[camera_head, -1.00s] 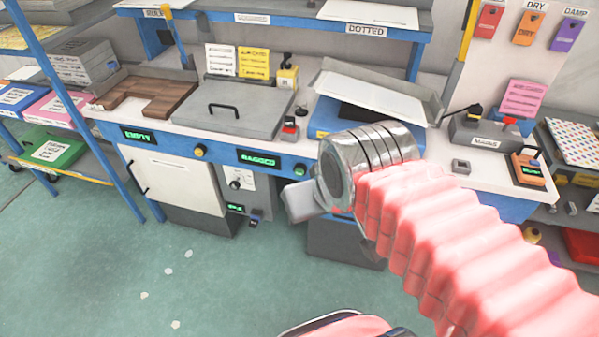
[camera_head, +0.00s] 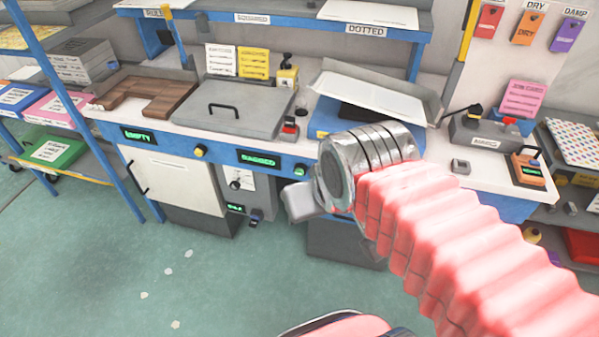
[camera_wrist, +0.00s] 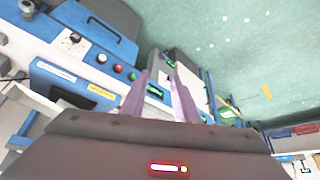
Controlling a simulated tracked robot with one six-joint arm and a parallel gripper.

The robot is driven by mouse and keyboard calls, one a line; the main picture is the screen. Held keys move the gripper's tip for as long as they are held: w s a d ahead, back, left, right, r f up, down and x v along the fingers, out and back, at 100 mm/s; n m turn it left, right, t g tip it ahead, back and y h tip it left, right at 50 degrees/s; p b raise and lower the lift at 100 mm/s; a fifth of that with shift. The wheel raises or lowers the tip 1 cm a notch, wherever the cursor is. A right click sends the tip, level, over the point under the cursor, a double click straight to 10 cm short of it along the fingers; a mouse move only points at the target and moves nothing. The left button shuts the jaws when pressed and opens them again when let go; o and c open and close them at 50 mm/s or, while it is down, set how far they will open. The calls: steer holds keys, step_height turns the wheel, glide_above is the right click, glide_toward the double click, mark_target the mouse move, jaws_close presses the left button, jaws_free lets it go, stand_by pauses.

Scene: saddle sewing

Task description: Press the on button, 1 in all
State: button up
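A green button (camera_head: 301,168) sits on the blue front of the bench, just right of a green-lit display reading BAGGED (camera_head: 259,159). In the wrist view a green button (camera_wrist: 133,76) stands in a row beside a red button (camera_wrist: 118,68) and a white button (camera_wrist: 101,58). I cannot read any "on" label. My gripper (camera_wrist: 159,75) shows two purple fingers, apart and empty, with the tips close to the green button in the picture; contact cannot be told. In the head view my gripper (camera_head: 300,203) is a grey shape in front of the bench, its fingers not distinct.
A yellow knob (camera_head: 200,151) and an EMPTY display (camera_head: 139,136) are further left on the bench front. A white cabinet door (camera_head: 172,183) is below. A grey tray (camera_head: 375,97) and grey lidded box (camera_head: 232,106) stand on top.

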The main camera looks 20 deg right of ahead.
steer(key=shift+c, duration=0.5)
jaws_close()
stand_by(1.1)
